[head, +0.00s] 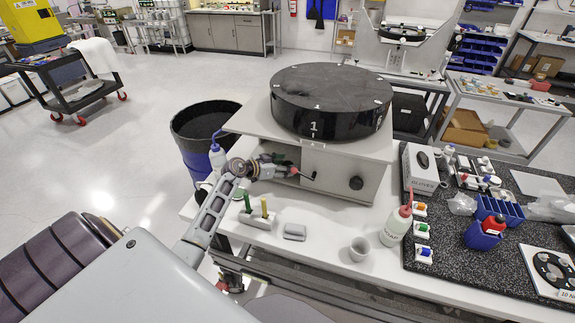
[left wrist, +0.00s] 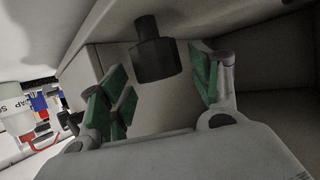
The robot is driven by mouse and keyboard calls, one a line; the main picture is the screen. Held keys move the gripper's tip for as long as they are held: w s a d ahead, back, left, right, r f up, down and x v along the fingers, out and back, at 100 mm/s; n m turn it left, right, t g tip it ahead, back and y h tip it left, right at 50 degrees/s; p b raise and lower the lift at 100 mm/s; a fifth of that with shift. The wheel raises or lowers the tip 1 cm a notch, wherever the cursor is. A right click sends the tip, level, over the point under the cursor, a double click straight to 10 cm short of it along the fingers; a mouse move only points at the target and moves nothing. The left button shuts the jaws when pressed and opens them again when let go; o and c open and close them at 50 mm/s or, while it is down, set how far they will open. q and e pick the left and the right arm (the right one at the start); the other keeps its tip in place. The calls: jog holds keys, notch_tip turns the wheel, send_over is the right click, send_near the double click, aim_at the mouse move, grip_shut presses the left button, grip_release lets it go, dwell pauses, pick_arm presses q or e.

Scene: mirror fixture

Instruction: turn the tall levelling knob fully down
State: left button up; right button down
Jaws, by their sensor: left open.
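My left gripper (head: 291,166) is at the left end of the mirror fixture's grey box (head: 335,172), under its top plate. In the left wrist view, the left gripper (left wrist: 160,90) is open, its green-padded fingers spread apart. A dark, stepped knob (left wrist: 156,55) stands beyond the fingertips, between the two fingers in the picture, with visible gaps on both sides. I take it for the tall levelling knob. I cannot make it out in the head view, where the gripper and plate cover that spot. My right gripper is not in view.
A large black disc (head: 331,92) marked 1 sits on the fixture.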

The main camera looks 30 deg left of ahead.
pick_arm(q)
jog(key=shift+x, duration=0.8)
jog(key=c, duration=1)
jog(key=shift+c, duration=0.2)
jog(key=shift+a+m+g+h, duration=0.1)
jog(key=shift+m+g+h, duration=0.2)
jog(key=shift+m+h, duration=0.35)
jog(key=shift+m+g+h, duration=0.5)
jog(key=shift+m+h, duration=0.35)
jog(key=shift+m, duration=0.1)
jog(key=shift+m+g+h, duration=0.6)
jog(key=shift+h, duration=0.1)
jog(key=shift+m+g+h+b, duration=0.9)
jog(key=shift+m+g+b, duration=0.25)
jog(key=shift+b, duration=0.2)
jog(key=shift+m+g+h+b, duration=0.7)
jog(key=shift+m+g+b, duration=0.6)
jog(key=shift+b, duration=0.85)
